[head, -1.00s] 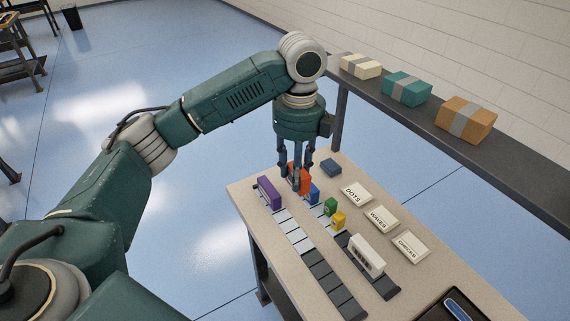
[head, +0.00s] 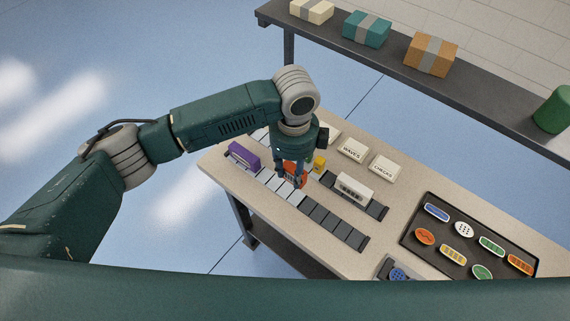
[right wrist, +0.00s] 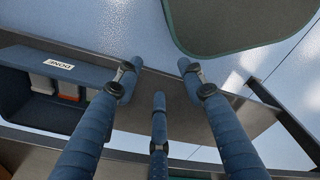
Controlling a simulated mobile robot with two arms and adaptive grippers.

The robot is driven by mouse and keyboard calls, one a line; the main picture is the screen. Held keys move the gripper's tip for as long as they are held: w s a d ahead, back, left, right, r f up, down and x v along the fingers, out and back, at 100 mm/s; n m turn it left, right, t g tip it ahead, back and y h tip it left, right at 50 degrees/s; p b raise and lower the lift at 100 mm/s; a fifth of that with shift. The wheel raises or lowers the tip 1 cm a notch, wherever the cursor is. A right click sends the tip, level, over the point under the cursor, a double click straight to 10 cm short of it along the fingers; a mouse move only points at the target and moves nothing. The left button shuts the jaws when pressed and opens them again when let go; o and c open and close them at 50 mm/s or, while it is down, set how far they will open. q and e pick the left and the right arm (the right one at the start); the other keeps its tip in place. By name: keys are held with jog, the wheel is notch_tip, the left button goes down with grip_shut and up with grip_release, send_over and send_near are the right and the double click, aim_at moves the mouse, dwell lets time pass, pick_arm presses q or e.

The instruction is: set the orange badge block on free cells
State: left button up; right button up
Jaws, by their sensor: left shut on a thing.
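The orange badge block (head: 293,172) is in my left gripper (head: 290,176), which is shut on it. It is over or at the left row of cells, beside the light cells (head: 276,184); the gripper partly hides it, and I cannot tell whether it touches them. Dark cells (head: 331,221) continue that row toward the front. A purple block (head: 242,155) occupies the row's far end. My right gripper (right wrist: 158,82) shows in the right wrist view, its fingers spread and empty.
A yellow block (head: 319,163) and a white block (head: 354,188) stand on the second row. Label plates (head: 352,149) lie behind. A dark tray (head: 412,236) of badges is at right. A bin marked DONE (right wrist: 57,120) shows in the right wrist view.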

aim_at(290, 181)
pick_arm(q)
jog(key=f+b, duration=0.3)
jog(key=shift+a+f, duration=0.1)
jog(key=shift+a, duration=0.25)
notch_tip(290, 181, down, 4)
jog(key=shift+r+b, duration=0.25)
jog(key=shift+b, duration=0.4)
jog(key=shift+f, duration=0.65)
jog(key=shift+w+f, duration=0.1)
jog(key=shift+f, duration=0.05)
pick_arm(e)
jog(key=f, duration=0.1)
jog(key=a+f, duration=0.1)
jog(key=f, duration=0.3)
jog(key=shift+w+a+f, duration=0.2)
jog(key=shift+w, duration=0.05)
pick_arm(q)
jog(key=shift+f+b, duration=0.2)
jog(key=shift+b, duration=0.1)
jog(key=o, duration=1.2)
jog(key=shift+o, duration=0.2)
pick_arm(e)
jog(key=shift+a, duration=0.1)
